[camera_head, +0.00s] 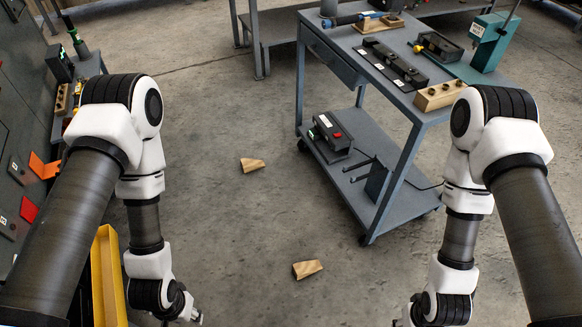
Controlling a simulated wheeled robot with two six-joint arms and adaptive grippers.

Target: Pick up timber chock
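Two light wooden chocks lie on the concrete floor between my arms. The farther timber chock (252,164) is a small wedge near the middle of the view. The nearer timber chock (307,269) is a similar wedge lower down, right of centre. My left gripper (196,318) shows only in part at the bottom edge, left of and below both chocks and apart from them. My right gripper (400,322) is mostly cut off at the bottom edge, right of the nearer chock. Neither gripper's fingers show clearly.
A grey wheeled cart (392,180) stands right of the chocks, with a black box with a red button (330,133) on its lower shelf and several tools on top. A yellow bin (106,275) stands at lower left. The floor around the chocks is clear.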

